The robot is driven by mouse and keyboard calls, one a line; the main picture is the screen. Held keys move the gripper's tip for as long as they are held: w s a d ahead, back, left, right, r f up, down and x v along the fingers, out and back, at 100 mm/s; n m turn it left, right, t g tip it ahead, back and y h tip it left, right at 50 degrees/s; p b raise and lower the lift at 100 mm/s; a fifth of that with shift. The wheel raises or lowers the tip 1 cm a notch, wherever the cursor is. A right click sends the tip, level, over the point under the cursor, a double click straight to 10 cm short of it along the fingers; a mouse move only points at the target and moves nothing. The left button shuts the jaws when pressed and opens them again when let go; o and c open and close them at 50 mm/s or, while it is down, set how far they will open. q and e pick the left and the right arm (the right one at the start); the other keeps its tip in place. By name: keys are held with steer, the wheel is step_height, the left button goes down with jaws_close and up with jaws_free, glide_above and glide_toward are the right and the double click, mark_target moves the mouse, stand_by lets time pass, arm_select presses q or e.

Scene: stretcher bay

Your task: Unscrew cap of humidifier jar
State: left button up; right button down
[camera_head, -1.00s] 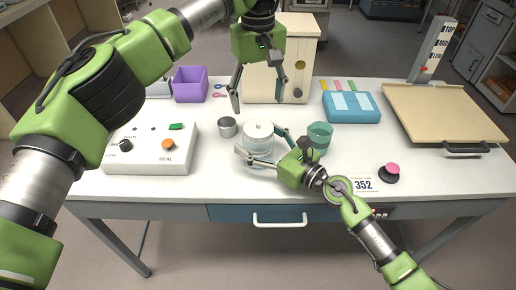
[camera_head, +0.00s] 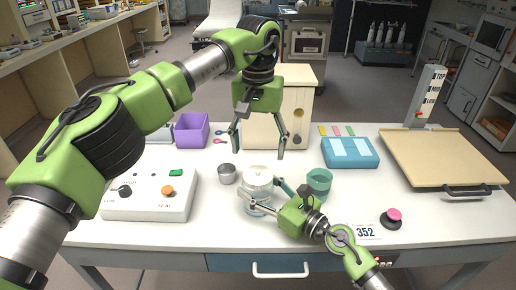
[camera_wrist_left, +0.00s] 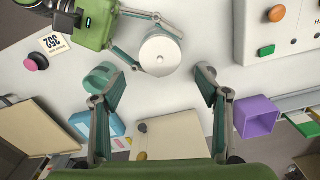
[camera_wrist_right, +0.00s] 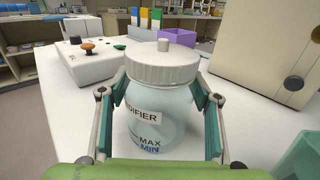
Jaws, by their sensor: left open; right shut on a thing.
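The humidifier jar (camera_head: 258,190) stands on the table, a clear jar with a white ridged cap (camera_head: 258,176) that has a small stub on top. In the right wrist view the jar (camera_wrist_right: 162,115) shows its label and MAX and MIN marks, with the cap (camera_wrist_right: 162,66) seated on it. My right gripper (camera_head: 262,196) is shut on the jar's body, one finger on each side. My left gripper (camera_head: 259,152) is open and empty, pointing down above and behind the jar. In the left wrist view the cap (camera_wrist_left: 160,53) lies beyond the open fingers.
A metal cup (camera_head: 227,174) stands left of the jar and a green cup (camera_head: 319,183) right of it. A white control box (camera_head: 150,200), purple bin (camera_head: 191,131), beige box (camera_head: 262,130), blue case (camera_head: 350,152) and beige board (camera_head: 440,160) are around.

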mark_target(258, 175)
arm_select(q)
steer(key=shift+m, duration=0.8)
steer(key=shift+f, duration=0.2)
step_height(258, 175, down, 8)
steer(key=shift+r, duration=0.2)
